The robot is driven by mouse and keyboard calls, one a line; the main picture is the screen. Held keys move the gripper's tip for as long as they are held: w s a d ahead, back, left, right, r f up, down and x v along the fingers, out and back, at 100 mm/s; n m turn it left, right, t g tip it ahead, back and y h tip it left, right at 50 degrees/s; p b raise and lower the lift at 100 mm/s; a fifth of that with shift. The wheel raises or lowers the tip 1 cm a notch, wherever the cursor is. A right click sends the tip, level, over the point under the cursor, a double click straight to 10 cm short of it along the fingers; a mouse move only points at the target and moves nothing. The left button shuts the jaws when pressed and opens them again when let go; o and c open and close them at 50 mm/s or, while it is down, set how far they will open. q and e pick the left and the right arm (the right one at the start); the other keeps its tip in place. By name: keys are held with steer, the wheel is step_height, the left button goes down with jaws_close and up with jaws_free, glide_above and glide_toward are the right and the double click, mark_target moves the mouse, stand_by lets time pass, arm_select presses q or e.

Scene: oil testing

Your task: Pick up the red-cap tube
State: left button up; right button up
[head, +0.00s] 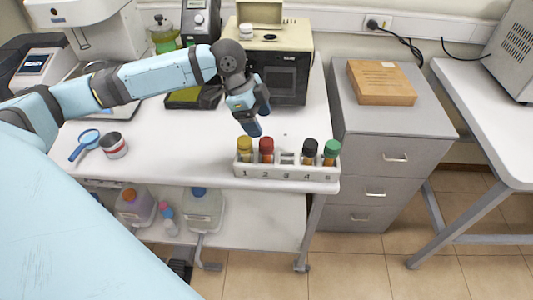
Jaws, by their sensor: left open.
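The red-cap tube (266,149) stands upright in slot 2 of the white numbered rack (288,172) at the table's front right. A yellow-cap tube (244,148) is in slot 1, a black-cap tube (310,151) in slot 4 and a green-cap tube (331,152) in slot 5. Slot 3 is empty. My left gripper (258,122) is open, pointing down just above and behind the yellow-cap and red-cap tubes. Nothing shows between its fingers. My right gripper is not in view.
A beige instrument (285,80) stands behind the gripper. A magnifying glass (85,143) and a tin (114,146) lie at the table's left. A grey drawer cabinet (390,120) bears a cardboard box (380,82).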

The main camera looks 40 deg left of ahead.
mark_target(267, 141)
arm_select(q)
steer(key=shift+s+a+x, duration=0.1)
steer(key=shift+x, duration=1.45)
steer(key=shift+s+a+x, duration=0.1)
steer(key=shift+a+x, duration=0.05)
steer(key=shift+x, duration=1.35)
steer(key=shift+f, duration=0.1)
steer(key=c, duration=1.2)
steer(key=shift+c, duration=0.3)
